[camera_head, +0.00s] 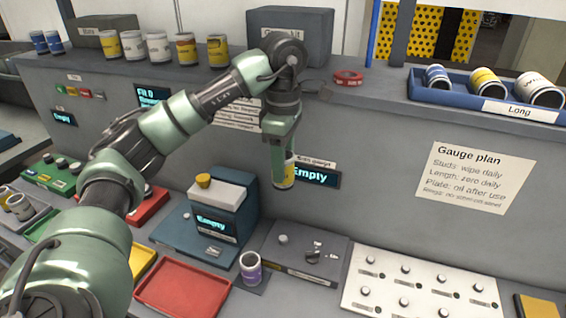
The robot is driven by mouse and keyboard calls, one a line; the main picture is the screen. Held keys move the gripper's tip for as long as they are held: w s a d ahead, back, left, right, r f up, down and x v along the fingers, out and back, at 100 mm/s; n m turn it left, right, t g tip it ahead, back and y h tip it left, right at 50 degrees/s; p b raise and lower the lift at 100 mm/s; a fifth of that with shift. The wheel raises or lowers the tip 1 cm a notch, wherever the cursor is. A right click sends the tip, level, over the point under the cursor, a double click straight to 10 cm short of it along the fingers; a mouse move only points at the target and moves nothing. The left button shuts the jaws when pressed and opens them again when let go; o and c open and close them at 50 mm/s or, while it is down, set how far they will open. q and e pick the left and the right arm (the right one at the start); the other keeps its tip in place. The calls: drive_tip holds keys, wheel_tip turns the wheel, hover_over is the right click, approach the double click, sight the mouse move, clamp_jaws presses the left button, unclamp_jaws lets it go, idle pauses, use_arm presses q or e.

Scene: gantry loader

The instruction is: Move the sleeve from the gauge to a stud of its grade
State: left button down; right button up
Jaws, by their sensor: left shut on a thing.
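A white plate with several short studs (420,285) lies at the lower right; the studs in view look bare. My right gripper is out of view.
A purple-banded sleeve (250,268) stands by a grey plate with small metal parts (305,252). A red tray (184,288) lies at the front.

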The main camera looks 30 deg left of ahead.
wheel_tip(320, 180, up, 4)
drive_tip(key=p, duration=0.3)
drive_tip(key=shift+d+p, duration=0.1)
drive_tip(key=shift+p, duration=0.25)
idle(0.3)
